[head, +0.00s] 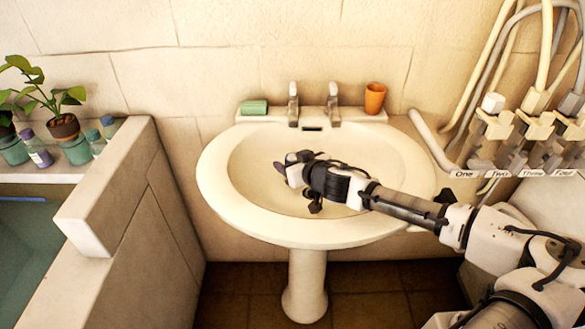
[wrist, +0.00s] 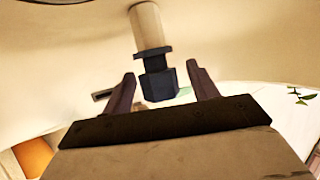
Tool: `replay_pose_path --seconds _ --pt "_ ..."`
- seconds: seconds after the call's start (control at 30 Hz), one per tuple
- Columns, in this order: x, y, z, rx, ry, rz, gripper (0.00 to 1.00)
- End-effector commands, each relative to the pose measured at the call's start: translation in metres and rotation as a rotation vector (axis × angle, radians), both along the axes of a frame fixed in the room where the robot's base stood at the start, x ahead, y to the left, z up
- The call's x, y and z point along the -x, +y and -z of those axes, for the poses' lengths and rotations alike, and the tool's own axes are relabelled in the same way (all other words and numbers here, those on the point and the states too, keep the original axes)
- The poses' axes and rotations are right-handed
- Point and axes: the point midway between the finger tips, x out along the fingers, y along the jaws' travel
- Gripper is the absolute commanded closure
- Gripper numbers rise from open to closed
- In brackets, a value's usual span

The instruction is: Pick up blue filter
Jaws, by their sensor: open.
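My gripper (head: 288,168) is low over the washbasin (head: 215,185), pointing left in the head view. In the wrist view its two dark fingers (wrist: 160,76) stand apart. A dark blue piece (wrist: 158,85) with a collar, on the end of a cream cylinder (wrist: 147,28), shows between the fingers with gaps on both sides. It looks like the blue filter, though I cannot be sure. Whether it lies inside the fingers' reach or beyond them is hard to tell. I cannot make it out in the head view, where my gripper may hide it.
Two taps (head: 293,105) (head: 333,105) stand on the basin's back ledge, between a green block (head: 254,107) and an orange cup (head: 375,98). Labelled hoses and fittings (head: 510,125) hang at right. Potted plants (head: 62,125) and bottles (head: 37,150) stand at left behind a low wall (head: 105,190).

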Motion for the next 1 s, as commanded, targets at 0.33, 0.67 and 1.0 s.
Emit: replay_pose_path --seconds 0.33,0.67,1.0 --pt "-0.0146 0.0080 0.0067 0.000 0.000 0.001 0.41" --pt "-0.0143 0.0081 0.0065 0.000 0.000 0.001 0.76" --pt "-0.0143 0.0081 0.0058 0.000 -0.001 0.001 0.93"
